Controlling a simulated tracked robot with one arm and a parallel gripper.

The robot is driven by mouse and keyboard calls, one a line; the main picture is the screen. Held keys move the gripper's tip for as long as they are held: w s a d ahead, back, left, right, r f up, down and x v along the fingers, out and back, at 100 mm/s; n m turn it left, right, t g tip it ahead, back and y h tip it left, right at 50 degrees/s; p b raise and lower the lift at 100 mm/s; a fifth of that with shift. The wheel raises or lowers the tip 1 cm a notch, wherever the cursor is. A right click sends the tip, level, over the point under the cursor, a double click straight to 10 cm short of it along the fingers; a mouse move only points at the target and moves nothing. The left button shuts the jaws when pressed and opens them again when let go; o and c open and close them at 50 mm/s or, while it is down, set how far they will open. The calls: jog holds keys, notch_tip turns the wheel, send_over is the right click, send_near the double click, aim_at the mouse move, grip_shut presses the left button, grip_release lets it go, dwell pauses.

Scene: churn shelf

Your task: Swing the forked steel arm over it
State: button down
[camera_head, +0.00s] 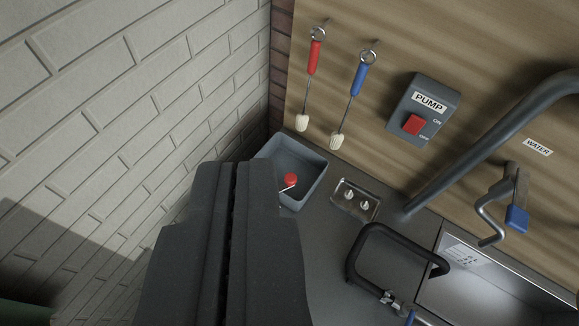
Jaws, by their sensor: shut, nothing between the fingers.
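My gripper (237,165) fills the lower left of the view. Its two dark fingers are pressed together and empty, with their tips just in front of the grey bin. I cannot make out a forked steel arm for certain. A bent steel piece (488,228) with a blue block hangs below the WATER label at the right. A black U-shaped handle (378,235) stands on the grey counter, with small metal fittings and a blue part at its lower end. My gripper is left of both and apart from them. What "it" is cannot be told.
A grey bin (310,158) holds a red-headed item (290,180). Red-handled (314,58) and blue-handled (359,79) brushes hang on the wooden panel near the PUMP switch box (424,107). A thick dark pipe (490,138) crosses at right above a steel sink (485,295). A brick wall stands left.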

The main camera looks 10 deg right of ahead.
jog(key=w+d+f+n+g+p, duration=0.15)
jog(key=w+f+p, duration=0.3)
jog(key=w, duration=0.45)
jog(key=w+d+f+g+p, duration=0.1)
jog(key=w+f+g+p, duration=0.25)
jog(key=w+f, duration=0.45)
jog(key=w+d+f+g+p, duration=0.1)
jog(key=w+f+p, duration=0.3)
jog(key=f, duration=0.4)
jog(key=w+d+f+g+p, duration=0.2)
jog(key=w+f+g+p, duration=0.1)
jog(key=f, duration=0.6)
jog(key=shift+w+n+y+p, duration=0.45)
jog(key=shift+w+p, duration=0.35)
jog(key=shift+p, duration=0.35)
jog(key=shift+d+f, duration=0.1)
